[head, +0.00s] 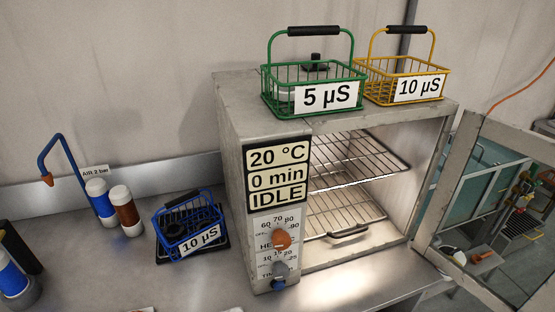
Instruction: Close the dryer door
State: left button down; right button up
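The dryer (232,130) is a grey metal box on the bench, with a panel reading 20 °C, 0 min and IDLE. Its door (515,139) stands wide open at the right, a grey frame around a glass pane. The front opening is uncovered and shows two wire shelves (358,158). The shelves carry no basket; a dark handle-like bar lies at the lower shelf's front. The door's far right part is cut off by the picture edge. Neither of my grippers is in view.
A green 5 µS basket (313,73) and a yellow 10 µS basket (408,66) stand on the dryer. A blue 10 µS basket (190,225), bottles (125,212) and a blue air pipe (65,150) stand left. Bare bench (345,283) lies before the dryer.

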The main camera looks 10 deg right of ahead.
aim_at(473, 124)
jog(key=k, duration=0.6)
jog(key=k+u, duration=0.3)
jog(key=u, duration=0.15)
jog(key=k+j+u, duration=0.15)
jog(key=k+u, duration=0.2)
jog(key=u, duration=0.15)
jog(key=l, duration=0.7)
jog(key=l+u, duration=0.15)
jog(key=l, duration=0.55)
jog(key=k+l, duration=0.15)
jog(key=l, duration=1.4)
jog(key=k+l, duration=0.1)
jog(key=l, duration=0.75)
jog(key=k+l, duration=0.1)
jog(key=l, duration=0.75)
